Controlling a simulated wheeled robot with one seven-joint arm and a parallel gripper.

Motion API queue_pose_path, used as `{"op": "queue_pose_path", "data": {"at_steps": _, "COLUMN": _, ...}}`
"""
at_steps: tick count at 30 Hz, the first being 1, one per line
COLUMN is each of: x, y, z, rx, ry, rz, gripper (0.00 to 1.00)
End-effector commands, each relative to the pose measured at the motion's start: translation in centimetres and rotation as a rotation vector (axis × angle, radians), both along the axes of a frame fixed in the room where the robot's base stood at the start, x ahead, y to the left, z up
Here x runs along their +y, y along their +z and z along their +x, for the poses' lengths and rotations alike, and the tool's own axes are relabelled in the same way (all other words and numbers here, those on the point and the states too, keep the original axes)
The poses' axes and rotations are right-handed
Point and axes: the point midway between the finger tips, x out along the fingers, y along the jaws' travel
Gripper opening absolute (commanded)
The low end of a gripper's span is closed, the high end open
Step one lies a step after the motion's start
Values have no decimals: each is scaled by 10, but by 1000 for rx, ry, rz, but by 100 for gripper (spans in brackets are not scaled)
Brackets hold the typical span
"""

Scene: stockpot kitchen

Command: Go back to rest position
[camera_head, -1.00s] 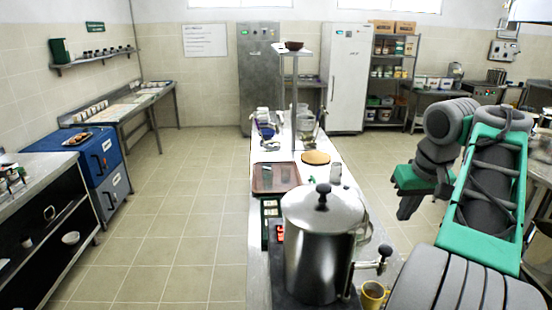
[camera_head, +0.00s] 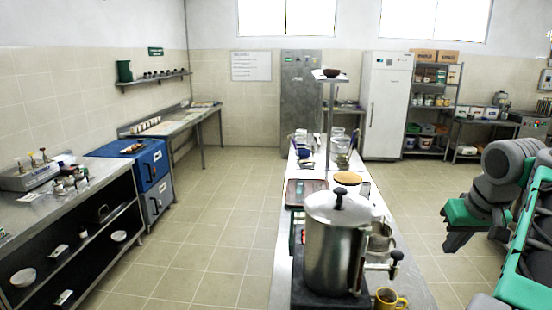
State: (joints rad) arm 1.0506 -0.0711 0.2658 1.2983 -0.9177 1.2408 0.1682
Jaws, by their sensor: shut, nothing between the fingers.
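My gripper (camera_head: 451,240) hangs at the right of the view, pointing down beside my folded grey and green arm. It is shut and empty, and held clear to the right of the counter. A large steel stockpot (camera_head: 334,250) with a lid and a side tap stands on a dark base at the near end of the long counter (camera_head: 283,262). A yellow mug (camera_head: 388,300) stands below the tap, partly cut off by the bottom edge.
A brown tray (camera_head: 296,192) and a round wooden board (camera_head: 348,178) lie on the counter behind the pot. A dark-shelved bench (camera_head: 75,240) and a blue cabinet (camera_head: 150,172) line the left side. Open tiled floor (camera_head: 215,235) lies between them and the counter.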

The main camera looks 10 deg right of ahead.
Motion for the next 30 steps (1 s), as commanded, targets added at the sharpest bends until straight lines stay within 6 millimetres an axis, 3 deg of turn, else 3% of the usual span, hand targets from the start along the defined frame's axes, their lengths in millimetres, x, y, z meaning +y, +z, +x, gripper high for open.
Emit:
{"op": "queue_pose_path", "data": {"at_steps": 6, "x": -11, "y": -48, "z": 0, "rx": -18, "ry": -127, "rz": 79, "gripper": 0}}
{"op": "queue_pose_path", "data": {"at_steps": 11, "x": -12, "y": -93, "z": -16, "rx": -6, "ry": -258, "rz": 131, "gripper": 0}}
{"op": "queue_pose_path", "data": {"at_steps": 14, "x": -4, "y": -119, "z": -31, "rx": 11, "ry": -338, "rz": 145, "gripper": 0}}
{"op": "queue_pose_path", "data": {"at_steps": 17, "x": 20, "y": -145, "z": -42, "rx": 39, "ry": -391, "rz": 147, "gripper": 0}}
{"op": "queue_pose_path", "data": {"at_steps": 20, "x": 63, "y": -173, "z": -53, "rx": 78, "ry": -407, "rz": 128, "gripper": 0}}
{"op": "queue_pose_path", "data": {"at_steps": 24, "x": 155, "y": -205, "z": -68, "rx": 132, "ry": -302, "rz": 72, "gripper": 0}}
{"op": "queue_pose_path", "data": {"at_steps": 27, "x": 218, "y": -207, "z": -66, "rx": 114, "ry": -126, "rz": 40, "gripper": 0}}
{"op": "queue_pose_path", "data": {"at_steps": 30, "x": 270, "y": -184, "z": -47, "rx": 34, "ry": 62, "rz": 9, "gripper": 0}}
